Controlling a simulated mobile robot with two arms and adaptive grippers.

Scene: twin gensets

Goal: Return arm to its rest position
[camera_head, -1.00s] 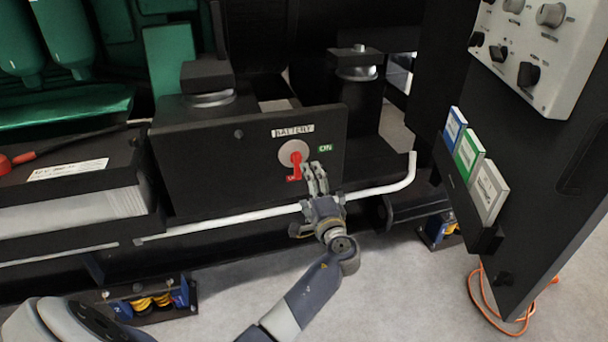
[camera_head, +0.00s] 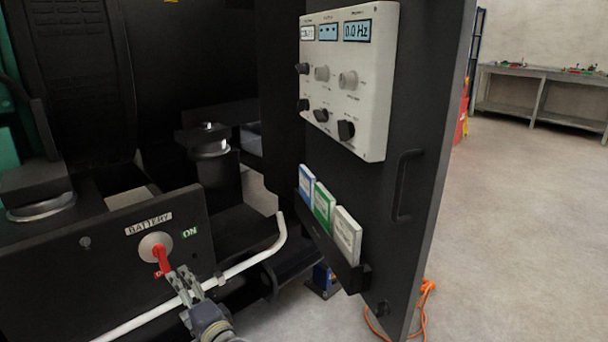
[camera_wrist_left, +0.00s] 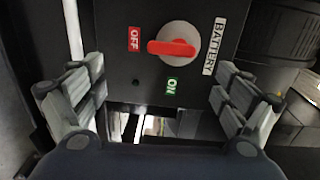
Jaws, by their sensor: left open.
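My left gripper (camera_head: 183,284) is low in the head view, in front of the black battery panel (camera_head: 60,285). It is open and empty. In the left wrist view its two fingers stand wide apart (camera_wrist_left: 158,90), one on each side of the picture, with the panel beyond them. The red battery switch handle (camera_head: 162,260) sits on a round grey plate, just beyond the fingertips. In the wrist view the handle (camera_wrist_left: 172,47) points to the red OFF label (camera_wrist_left: 134,39), away from the green ON label (camera_wrist_left: 172,85). No contact between fingers and handle shows. My right gripper is not in view.
A white pipe (camera_head: 253,262) runs close by the gripper. A black door (camera_head: 405,235) with a control box (camera_head: 350,110) and several cards in a holder (camera_head: 330,247) stands to the right. An orange cable (camera_head: 424,297) lies by its foot. Open floor (camera_head: 510,220) lies beyond.

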